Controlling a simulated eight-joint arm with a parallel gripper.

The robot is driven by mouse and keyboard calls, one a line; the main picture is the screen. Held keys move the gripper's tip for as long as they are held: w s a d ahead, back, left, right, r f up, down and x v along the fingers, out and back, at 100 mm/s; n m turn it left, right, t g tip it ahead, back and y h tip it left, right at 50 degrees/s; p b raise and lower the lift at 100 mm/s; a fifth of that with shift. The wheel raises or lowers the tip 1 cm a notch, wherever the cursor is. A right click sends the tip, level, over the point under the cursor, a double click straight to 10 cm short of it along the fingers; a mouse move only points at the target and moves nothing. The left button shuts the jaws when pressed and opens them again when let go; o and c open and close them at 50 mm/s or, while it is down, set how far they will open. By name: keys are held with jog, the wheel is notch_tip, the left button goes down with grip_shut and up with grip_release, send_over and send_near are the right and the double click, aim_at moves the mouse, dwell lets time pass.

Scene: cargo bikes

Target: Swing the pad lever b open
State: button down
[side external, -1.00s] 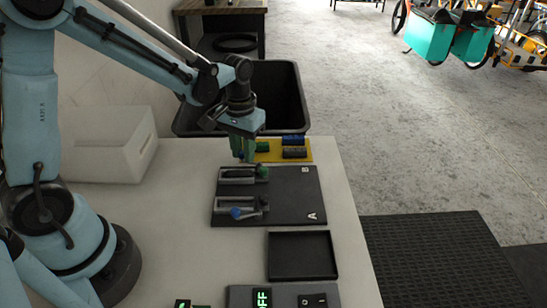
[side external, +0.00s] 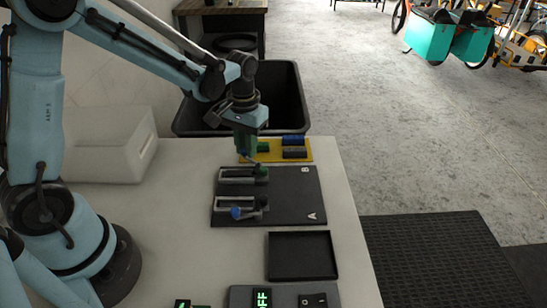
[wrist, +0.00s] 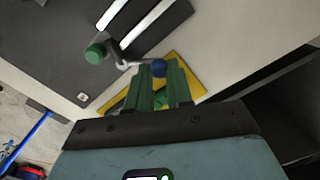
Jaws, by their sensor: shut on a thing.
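Pad lever b (wrist: 127,65) is a short grey arm with a blue ball knob (wrist: 158,68) at its end. In the wrist view the knob sits between the tips of my green gripper fingers (wrist: 159,82), which are shut on it. A green round knob (wrist: 95,54) stands on the pad beside the lever's other end. In the side view my gripper (side external: 247,153) is at the far edge of the dark board (side external: 289,190), by the row marked B. My fingers hide part of the lever there.
Row A has a similar lever with a blue knob (side external: 236,213). A yellow tray (side external: 276,157) with green and blue blocks lies just beyond my gripper. A black bin (side external: 290,95) stands behind. A black empty tray (side external: 301,255) lies in front. A white box (side external: 110,145) stands at left.

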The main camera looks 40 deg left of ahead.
jog(key=shift+w+a+f, duration=0.1)
jog(key=shift+w, duration=0.35)
jog(key=shift+w+a+f, duration=0.1)
jog(key=shift+w, duration=0.35)
jog(key=shift+w+d, duration=0.25)
jog(key=shift+w, duration=0.4)
jog(key=shift+d, duration=0.2)
